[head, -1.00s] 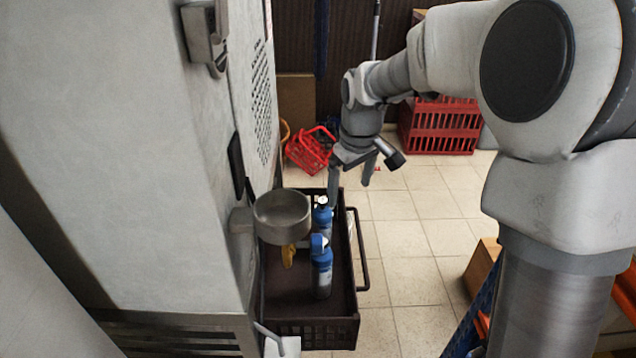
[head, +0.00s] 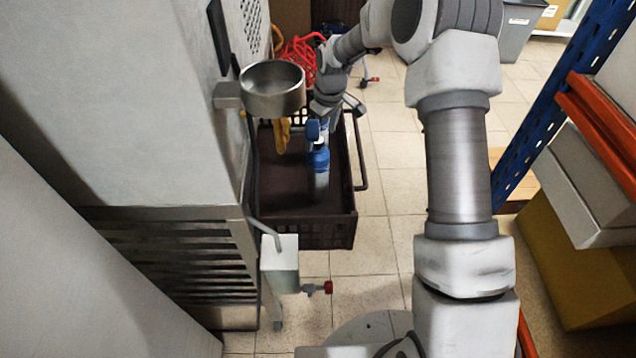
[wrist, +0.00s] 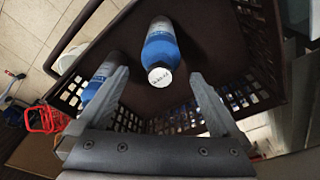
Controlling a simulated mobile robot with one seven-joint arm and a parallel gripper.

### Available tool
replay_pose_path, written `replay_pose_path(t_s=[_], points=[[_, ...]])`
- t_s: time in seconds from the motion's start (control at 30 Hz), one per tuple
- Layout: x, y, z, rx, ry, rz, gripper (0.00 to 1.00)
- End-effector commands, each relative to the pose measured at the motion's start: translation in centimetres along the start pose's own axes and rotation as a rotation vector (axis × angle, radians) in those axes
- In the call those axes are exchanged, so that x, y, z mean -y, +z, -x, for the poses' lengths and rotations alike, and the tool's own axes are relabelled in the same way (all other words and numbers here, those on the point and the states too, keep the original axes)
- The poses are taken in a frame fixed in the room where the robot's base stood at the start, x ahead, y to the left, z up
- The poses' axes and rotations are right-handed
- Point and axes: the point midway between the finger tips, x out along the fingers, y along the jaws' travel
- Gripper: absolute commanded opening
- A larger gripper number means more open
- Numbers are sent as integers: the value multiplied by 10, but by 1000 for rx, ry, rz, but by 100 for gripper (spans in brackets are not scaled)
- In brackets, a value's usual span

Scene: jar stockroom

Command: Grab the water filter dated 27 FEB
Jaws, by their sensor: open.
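A blue and white water filter (head: 319,162) stands in the dark brown crate (head: 328,232) below the metal bowl in the head view. The wrist view shows a blue filter (wrist: 160,48) with a white round end facing the camera; it carries dark print too small to read surely. A second blue filter (wrist: 97,82) is at the left, partly hidden behind the left finger. My gripper (wrist: 158,82) is open and empty, with its fingers to either side of the first filter's white end. In the head view my gripper hides the farther filter.
A metal bowl (head: 272,92) on the grey machine at left overhangs the crate, with a yellow item (head: 282,135) below it. The crate has a side handle (head: 360,150). Blue and orange shelving (head: 560,95) stands at right. Floor between is clear.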

Motion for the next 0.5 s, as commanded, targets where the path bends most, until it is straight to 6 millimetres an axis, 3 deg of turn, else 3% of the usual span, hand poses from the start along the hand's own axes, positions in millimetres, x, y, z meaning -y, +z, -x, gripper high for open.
replay_pose_path(t_s=[0.1,0.5], points=[[0,1,-25,1,-1,0,100],[1,-1,-55,0,0,0,100]])
